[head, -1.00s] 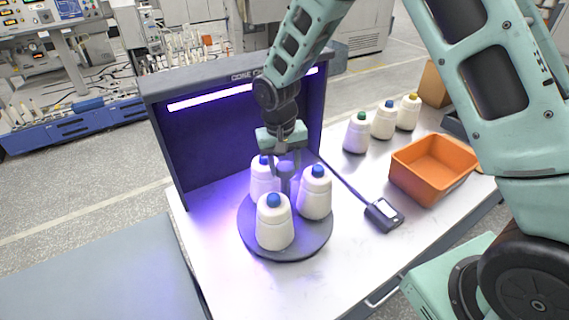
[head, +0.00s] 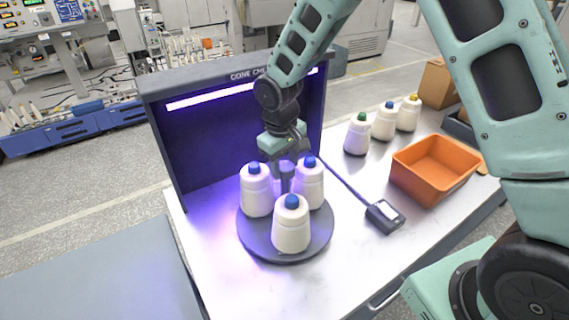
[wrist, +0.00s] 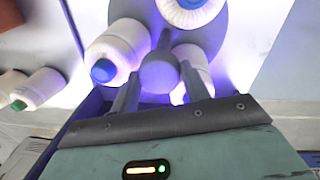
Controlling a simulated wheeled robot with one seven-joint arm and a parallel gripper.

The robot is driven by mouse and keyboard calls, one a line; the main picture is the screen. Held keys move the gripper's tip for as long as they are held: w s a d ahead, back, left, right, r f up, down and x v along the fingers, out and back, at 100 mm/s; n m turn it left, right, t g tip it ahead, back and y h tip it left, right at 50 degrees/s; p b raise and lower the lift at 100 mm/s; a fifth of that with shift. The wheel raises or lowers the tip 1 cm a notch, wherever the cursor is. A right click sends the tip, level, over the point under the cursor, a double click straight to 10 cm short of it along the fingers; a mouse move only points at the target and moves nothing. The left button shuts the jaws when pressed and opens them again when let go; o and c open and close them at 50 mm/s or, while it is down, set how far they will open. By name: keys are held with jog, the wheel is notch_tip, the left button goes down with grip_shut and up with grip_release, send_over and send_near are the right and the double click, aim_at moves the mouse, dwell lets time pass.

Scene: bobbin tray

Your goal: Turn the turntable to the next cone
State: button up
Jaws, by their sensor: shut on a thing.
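The dark round turntable (head: 255,240) sits on the white table in front of the lit booth. Three white cones with blue tips stand upright on it: one at the front (head: 291,230), one at the left (head: 256,198) and one at the right (head: 309,192). My gripper (head: 286,178) points down between the cones at the turntable's centre. In the wrist view, its two fingers (wrist: 159,90) are shut on the round centre knob (wrist: 159,75). The knob is mostly hidden in the head view.
The dark inspection booth (head: 205,140) with a purple light strip stands behind. To the right are a small dark device (head: 384,216) on a cable, an orange bin (head: 432,170) and a row of three cones with green, blue and yellow tips (head: 382,124). The table's front is clear.

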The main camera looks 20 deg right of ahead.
jog(key=shift+n, duration=1.9)
jog(key=shift+r+n+t+y+p, duration=0.1)
jog(key=shift+n+t+y+p, duration=0.25)
jog(key=shift+n, duration=1.85)
jog(key=shift+d+n+p, duration=0.1)
jog(key=shift+n+p, duration=0.85)
jog(key=shift+n, duration=1.45)
jog(key=shift+n+y+p, duration=0.25)
jog(key=shift+n+p, duration=0.45)
jog(key=shift+n, duration=0.6)
jog(key=shift+n+p, duration=0.3)
jog(key=shift+n, duration=0.3)
jog(key=o, duration=1.4)
jog(key=shift+c, duration=0.2)
notch_tip(320, 180, up, 17)
jog(key=s+b, duration=0.1)
jog(key=b, duration=0.1)
jog(key=shift+s+d+b, duration=0.2)
jog(key=shift+d+b, duration=0.05)
jog(key=shift+b, duration=0.15)
